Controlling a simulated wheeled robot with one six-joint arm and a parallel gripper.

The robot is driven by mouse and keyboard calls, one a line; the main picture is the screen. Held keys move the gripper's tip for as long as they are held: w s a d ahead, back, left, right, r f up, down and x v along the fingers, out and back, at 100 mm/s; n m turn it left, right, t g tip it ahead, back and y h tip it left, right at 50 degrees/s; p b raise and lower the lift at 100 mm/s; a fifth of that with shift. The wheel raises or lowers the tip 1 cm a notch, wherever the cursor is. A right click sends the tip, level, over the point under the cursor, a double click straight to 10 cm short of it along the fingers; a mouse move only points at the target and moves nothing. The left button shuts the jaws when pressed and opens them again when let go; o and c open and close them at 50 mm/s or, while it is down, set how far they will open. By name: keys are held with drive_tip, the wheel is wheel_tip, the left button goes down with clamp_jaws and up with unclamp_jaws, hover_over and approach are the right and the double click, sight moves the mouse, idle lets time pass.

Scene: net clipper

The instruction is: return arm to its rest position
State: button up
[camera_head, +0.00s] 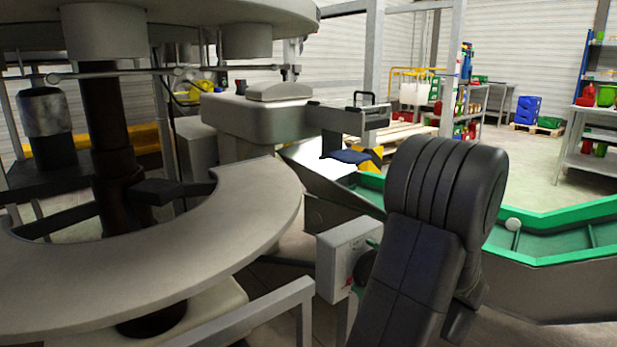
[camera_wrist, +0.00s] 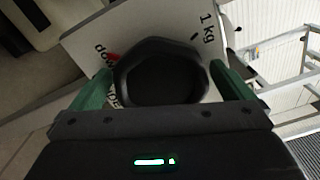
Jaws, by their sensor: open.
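My gripper (camera_wrist: 161,70) is open in the wrist view. Its two green fingers stand on either side of a black faceted knob (camera_wrist: 160,48). I cannot tell whether the fingers touch the knob. The knob sits on a pale panel (camera_wrist: 205,14) with a "1 kg" mark, a red mark and partly covered lettering. In the head view, my black arm stands at the centre right, bent over beside a grey box (camera_head: 338,262). The arm hides most of my gripper and part of the box there.
A large round machine with a curved grey table (camera_head: 235,225) fills the left. A metal rail (camera_head: 250,312) runs low in front. A green-edged trough (camera_head: 560,250) lies behind my arm at the right. Shelves (camera_head: 590,135) stand farther back, with open floor before them.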

drive_tip(key=m+p, duration=0.2)
drive_tip(key=m, duration=0.1)
drive_tip(key=shift+r+m, duration=0.25)
drive_tip(key=shift+m, duration=0.05)
drive_tip(key=shift+f+m+p, duration=0.15)
drive_tip(key=shift+m+p, duration=0.4)
drive_tip(key=shift+m, duration=0.25)
